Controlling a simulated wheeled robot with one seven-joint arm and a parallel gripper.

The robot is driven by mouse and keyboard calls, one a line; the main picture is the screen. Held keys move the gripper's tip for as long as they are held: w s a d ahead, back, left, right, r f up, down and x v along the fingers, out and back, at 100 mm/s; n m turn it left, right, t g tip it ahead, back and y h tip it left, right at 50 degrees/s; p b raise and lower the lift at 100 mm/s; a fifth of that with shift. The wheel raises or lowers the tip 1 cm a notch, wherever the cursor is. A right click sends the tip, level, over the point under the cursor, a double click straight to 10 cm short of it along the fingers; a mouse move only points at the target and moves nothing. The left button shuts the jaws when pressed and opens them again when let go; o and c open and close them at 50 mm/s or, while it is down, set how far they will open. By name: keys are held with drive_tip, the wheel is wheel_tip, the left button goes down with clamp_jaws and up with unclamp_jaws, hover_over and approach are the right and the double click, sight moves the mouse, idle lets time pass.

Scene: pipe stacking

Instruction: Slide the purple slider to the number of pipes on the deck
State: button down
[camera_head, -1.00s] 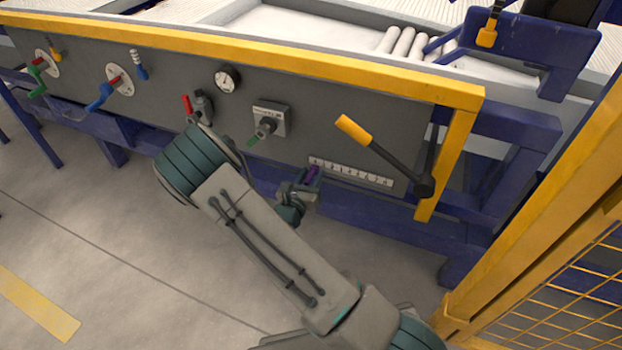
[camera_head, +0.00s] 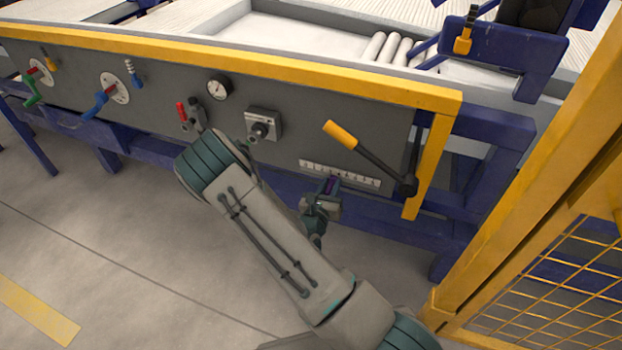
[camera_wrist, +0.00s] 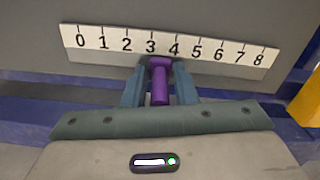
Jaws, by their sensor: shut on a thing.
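The purple slider (camera_wrist: 160,82) stands up between my fingers in the wrist view, just under the white number scale (camera_wrist: 216,54). Its top lies between the 3 and the 4, closer to the 3. My gripper (camera_wrist: 160,93) is shut on the slider, one blue finger on each side. In the head view the gripper (camera_head: 326,188) is below the scale (camera_head: 340,174), with a little purple showing. The pipes (camera_head: 387,49) lie side by side on the white deck (camera_head: 300,33) at the back; I see at least three, and their far-right side is partly hidden by a blue frame.
A yellow-handled lever (camera_head: 365,155) sits right of and above the scale. A selector box (camera_head: 262,124), gauge (camera_head: 219,87) and red-handled valve (camera_head: 188,117) are on the panel left of it. A yellow mesh fence (camera_head: 545,285) stands at the right. Open floor lies at left.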

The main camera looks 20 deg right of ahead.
sight(347, 182)
drive_tip(key=s+d, duration=0.2)
drive_tip(key=d, duration=0.1)
drive_tip(key=shift+s+p, duration=0.15)
drive_tip(key=shift+p, duration=0.15)
drive_tip(key=c, duration=1.4)
unclamp_jaws()
drive_tip(key=p+v, duration=0.3)
drive_tip(key=v, duration=1)
drive_tip(key=shift+s+a, duration=0.25)
drive_tip(key=shift+s, duration=0.1)
drive_tip(key=shift+r, duration=0.1)
